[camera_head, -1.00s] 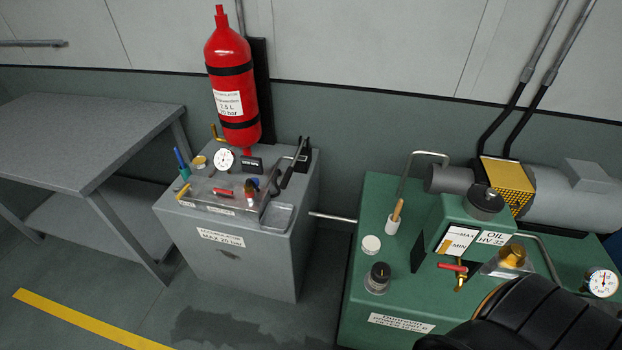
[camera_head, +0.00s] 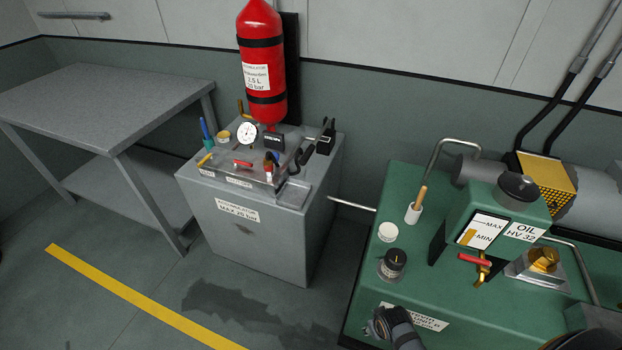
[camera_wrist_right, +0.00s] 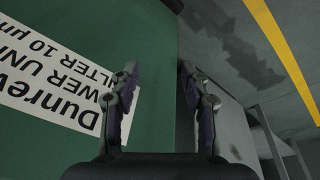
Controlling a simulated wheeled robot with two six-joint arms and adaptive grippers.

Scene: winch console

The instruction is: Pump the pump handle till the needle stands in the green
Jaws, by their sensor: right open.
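The grey console (camera_head: 255,235) stands left of the green power unit, with a red accumulator bottle (camera_head: 262,65) behind it. A dark lever, apparently the pump handle (camera_head: 307,154), slants up at the console's right side, near a black block (camera_head: 326,141). A round white gauge (camera_head: 247,133) stands on the console top; its needle is too small to read against any green band. My right gripper (camera_head: 374,326) is at the front of the green unit, away from the lever. In the right wrist view it is open and empty (camera_wrist_right: 160,85). My left gripper is not in view.
The green unit (camera_head: 404,276) carries a black knob (camera_head: 394,261), a red-handled valve (camera_head: 474,260) and a bent pipe (camera_head: 440,150). A pipe (camera_head: 351,204) joins it to the console. A grey table (camera_head: 110,110) stands left. The floor before the console is clear.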

